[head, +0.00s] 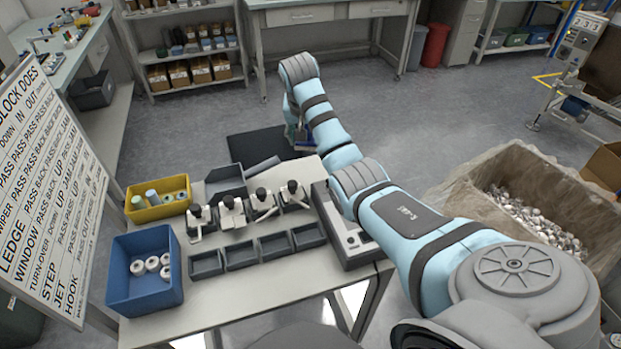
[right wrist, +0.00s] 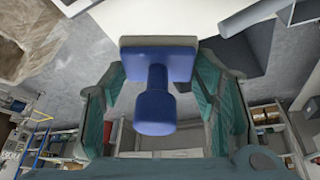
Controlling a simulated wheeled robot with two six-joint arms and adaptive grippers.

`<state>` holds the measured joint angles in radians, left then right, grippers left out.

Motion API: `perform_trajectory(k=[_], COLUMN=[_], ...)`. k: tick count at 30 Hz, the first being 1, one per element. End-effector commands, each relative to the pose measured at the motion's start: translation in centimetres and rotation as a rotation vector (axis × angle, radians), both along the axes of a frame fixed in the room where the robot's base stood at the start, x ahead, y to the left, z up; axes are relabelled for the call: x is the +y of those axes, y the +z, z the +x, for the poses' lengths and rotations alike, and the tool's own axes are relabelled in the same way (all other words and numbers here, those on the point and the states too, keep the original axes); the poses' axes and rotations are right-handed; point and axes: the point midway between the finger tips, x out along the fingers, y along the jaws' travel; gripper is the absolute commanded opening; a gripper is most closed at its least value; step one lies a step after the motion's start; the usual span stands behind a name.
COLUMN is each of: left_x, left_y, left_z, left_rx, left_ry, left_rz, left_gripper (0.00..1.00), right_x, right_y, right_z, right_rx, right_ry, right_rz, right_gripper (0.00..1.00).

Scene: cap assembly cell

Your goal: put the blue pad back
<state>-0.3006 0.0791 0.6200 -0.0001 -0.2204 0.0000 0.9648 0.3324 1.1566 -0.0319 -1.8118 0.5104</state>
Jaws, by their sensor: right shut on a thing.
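The blue pad (right wrist: 157,62) shows in the right wrist view as a blue block with a grey layer on its far face and a stubby blue handle. My right gripper (right wrist: 158,82) is shut on its handle, with a green-lined finger on each side. In the head view my right arm reaches over the table's right side, and the right gripper (head: 301,136) is beyond the far edge, small and partly hidden by the arm. A bit of blue shows there. I cannot tell whether the pad touches anything. My left gripper is not in view.
The table (head: 240,300) holds a blue bin (head: 150,290) with white rings, a yellow bin (head: 160,211), several grey trays (head: 242,256) and several black-handled clamps (head: 264,204). A dark mat (head: 245,147) lies on the floor behind. A large lined box (head: 480,180) stands right.

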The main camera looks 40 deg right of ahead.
Motion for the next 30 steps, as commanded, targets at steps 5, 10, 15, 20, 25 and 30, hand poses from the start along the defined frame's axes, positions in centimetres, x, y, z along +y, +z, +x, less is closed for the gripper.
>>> perform_trajectory(k=[5, 10, 15, 20, 25, 30], left_x=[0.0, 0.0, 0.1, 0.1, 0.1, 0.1], left_y=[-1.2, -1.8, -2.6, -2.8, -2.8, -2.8], left_z=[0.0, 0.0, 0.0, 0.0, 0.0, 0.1], left_rx=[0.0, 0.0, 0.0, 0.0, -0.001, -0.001], left_ry=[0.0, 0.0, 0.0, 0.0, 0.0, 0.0], left_rz=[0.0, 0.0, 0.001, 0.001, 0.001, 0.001], left_gripper=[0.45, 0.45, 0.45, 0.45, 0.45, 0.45], right_x=[0.1, 0.1, 0.2, 0.2, 0.3, 0.2], right_y=[-7.3, -10.7, -13.9, -15.2, -15.0, -15.2], right_z=[-0.1, 0.0, 0.0, 0.1, 0.1, 0.1], right_rx=[0.006, 0.002, 0.003, 0.001, 0.001, 0.0], right_ry=[0.003, 0.005, 0.006, 0.007, 0.007, 0.007], right_rz=[0.002, 0.001, 0.002, 0.001, 0.001, 0.002], right_gripper=[0.12, 0.12, 0.12, 0.12, 0.12, 0.68])
